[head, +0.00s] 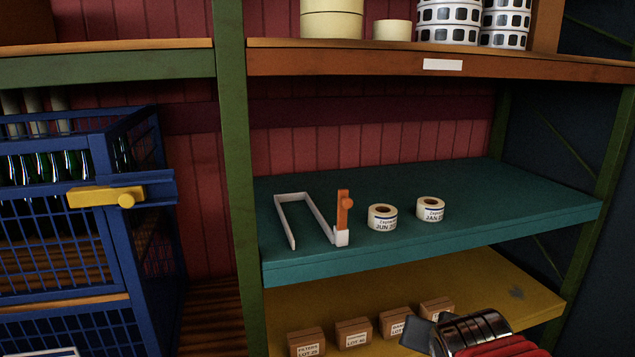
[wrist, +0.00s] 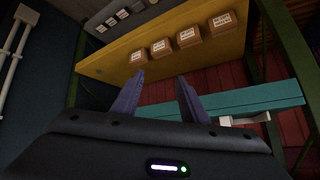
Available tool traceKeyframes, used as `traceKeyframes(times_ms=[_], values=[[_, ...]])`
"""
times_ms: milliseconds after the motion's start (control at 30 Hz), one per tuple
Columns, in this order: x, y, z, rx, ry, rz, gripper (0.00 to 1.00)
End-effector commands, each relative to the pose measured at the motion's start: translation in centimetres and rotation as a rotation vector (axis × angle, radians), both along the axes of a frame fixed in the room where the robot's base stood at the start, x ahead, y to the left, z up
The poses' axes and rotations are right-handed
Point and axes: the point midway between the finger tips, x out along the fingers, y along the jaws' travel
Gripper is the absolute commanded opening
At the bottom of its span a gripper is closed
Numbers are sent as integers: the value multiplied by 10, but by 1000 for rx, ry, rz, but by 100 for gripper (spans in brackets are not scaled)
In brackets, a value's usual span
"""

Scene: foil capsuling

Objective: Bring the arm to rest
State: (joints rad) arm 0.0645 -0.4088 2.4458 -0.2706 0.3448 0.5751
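My gripper shows in the wrist view (wrist: 160,92) with its two dark fingers apart and nothing between them. In the head view, part of my arm with red and dark metal parts shows at the lower right, in front of the yellow shelf (head: 505,290). The fingertips are not clear there. In the wrist view the scene is turned over, and the yellow shelf (wrist: 130,55) and the teal shelf (wrist: 270,97) lie beyond the fingers. The gripper touches nothing that I can see.
Small brown boxes (head: 353,333) stand along the yellow shelf near my arm. The teal shelf (head: 480,200) holds two labelled rolls (head: 382,217) and a white frame with an orange upright (head: 344,211). A blue cage (head: 120,200) with bottles stands left. Green posts (head: 232,150) edge the rack.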

Motion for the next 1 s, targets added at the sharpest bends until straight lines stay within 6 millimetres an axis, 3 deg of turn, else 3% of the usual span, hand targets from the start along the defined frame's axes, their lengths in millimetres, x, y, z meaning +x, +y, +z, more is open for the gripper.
traceKeyframes(times_ms=[300, 500, 667, 1000], values=[[-87, 17, -18, -127, 286, 236, 40], [-131, 35, -16, -123, 372, 353, 40], [-146, 46, -6, -97, 351, 369, 40], [-149, 51, 8, -107, 296, 377, 40]])
